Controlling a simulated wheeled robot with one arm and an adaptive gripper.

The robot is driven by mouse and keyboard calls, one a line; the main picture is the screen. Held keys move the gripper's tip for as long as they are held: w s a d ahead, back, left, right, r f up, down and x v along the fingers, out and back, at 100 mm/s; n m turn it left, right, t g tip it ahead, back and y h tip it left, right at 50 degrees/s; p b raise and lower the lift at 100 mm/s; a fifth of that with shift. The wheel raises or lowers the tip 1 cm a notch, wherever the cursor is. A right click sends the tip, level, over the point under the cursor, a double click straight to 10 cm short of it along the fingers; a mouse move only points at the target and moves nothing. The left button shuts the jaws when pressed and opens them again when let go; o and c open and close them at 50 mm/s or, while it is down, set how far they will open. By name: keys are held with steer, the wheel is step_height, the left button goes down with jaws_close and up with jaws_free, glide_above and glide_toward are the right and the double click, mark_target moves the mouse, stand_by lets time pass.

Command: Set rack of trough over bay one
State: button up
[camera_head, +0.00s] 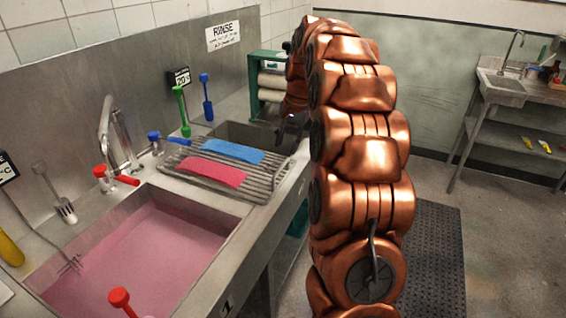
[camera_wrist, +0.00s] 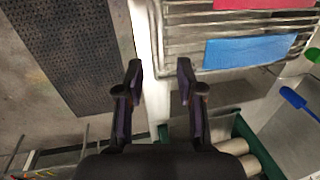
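The metal wire rack (camera_head: 262,184) lies flat on the steel counter, past the far end of the pink-filled trough (camera_head: 196,205). A blue strip (camera_head: 232,151) and a pink strip (camera_head: 211,172) lie on it. A mark that looks like a 1 (camera_head: 225,308) is on the front edge of this pink bay. My gripper (camera_head: 291,127) is at the rack's far right end, partly hidden by my arm. In the wrist view my gripper (camera_wrist: 159,75) is open and empty, its fingers over the pale counter edge, with the rack (camera_wrist: 180,45) just ahead; contact is unclear.
Another basin (camera_head: 236,134) lies behind the rack. Blue, green and red tools (camera_head: 181,112) and a faucet (camera_head: 108,130) line the back. A green-framed roller device (camera_head: 268,85) stands at the far end. A red-topped handle (camera_head: 119,298) rises at the front.

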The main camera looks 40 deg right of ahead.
mark_target(281, 167)
steer(key=shift+w+a+f+p, duration=0.15)
steer(key=shift+w+f+p, duration=0.1)
steer(key=shift+f, duration=0.95)
steer(key=shift+w+a+f+p, duration=0.2)
steer(key=shift+f+p, duration=0.1)
steer(key=shift+f, duration=0.95)
steer(key=shift+w+a+f+p, duration=0.1)
steer(key=shift+w+f+p, duration=0.15)
steer(key=shift+f, duration=0.95)
steer(key=shift+s, duration=0.1)
steer(key=shift+c, duration=0.2)
jaws_close()
